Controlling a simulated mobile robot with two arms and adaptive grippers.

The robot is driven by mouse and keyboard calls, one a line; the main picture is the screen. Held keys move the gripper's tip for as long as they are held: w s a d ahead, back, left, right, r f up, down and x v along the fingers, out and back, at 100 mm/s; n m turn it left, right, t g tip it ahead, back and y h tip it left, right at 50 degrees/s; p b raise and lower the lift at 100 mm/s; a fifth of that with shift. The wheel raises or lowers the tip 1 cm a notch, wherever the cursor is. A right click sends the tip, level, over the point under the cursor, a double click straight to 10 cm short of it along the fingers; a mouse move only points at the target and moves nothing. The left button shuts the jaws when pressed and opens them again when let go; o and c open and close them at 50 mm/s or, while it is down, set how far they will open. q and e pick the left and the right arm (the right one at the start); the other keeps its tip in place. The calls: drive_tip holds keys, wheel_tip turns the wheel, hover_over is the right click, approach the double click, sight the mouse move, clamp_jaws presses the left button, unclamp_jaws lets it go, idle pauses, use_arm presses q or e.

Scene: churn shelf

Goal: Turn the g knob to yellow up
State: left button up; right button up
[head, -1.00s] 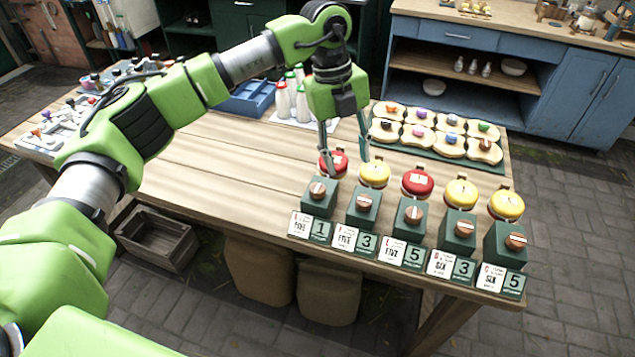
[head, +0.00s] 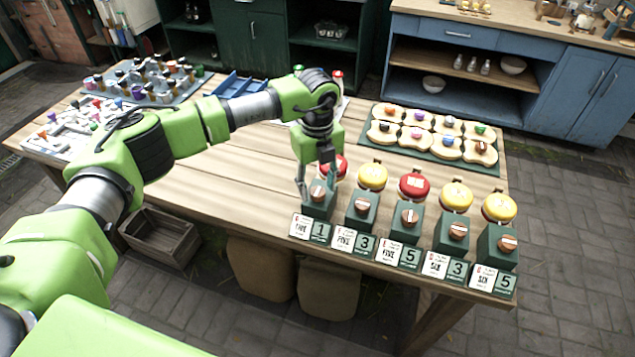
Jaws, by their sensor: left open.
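A row of green boxes with round wooden knobs stands along the table's front edge. Each has a red or yellow round top behind it and a label in front. The leftmost knob (head: 318,193) has a red top (head: 340,166). The others are the second knob (head: 362,205) with a yellow top (head: 372,176), the third (head: 409,217) with a red top (head: 413,186), the fourth (head: 458,230) and fifth (head: 508,243) with yellow tops. I cannot read which is "g". My left gripper (head: 317,186) is open, its fingers on either side of the leftmost knob; contact is unclear.
A dark green mat (head: 482,164) with several bread-shaped pieces lies behind the tops. A blue tray (head: 240,84) and a grey board (head: 180,90) of small pieces are at the back left. The table's middle left is clear.

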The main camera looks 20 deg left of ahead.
use_arm(q)
drive_tip(key=shift+f, duration=0.5)
drive_tip(key=c, duration=1.1)
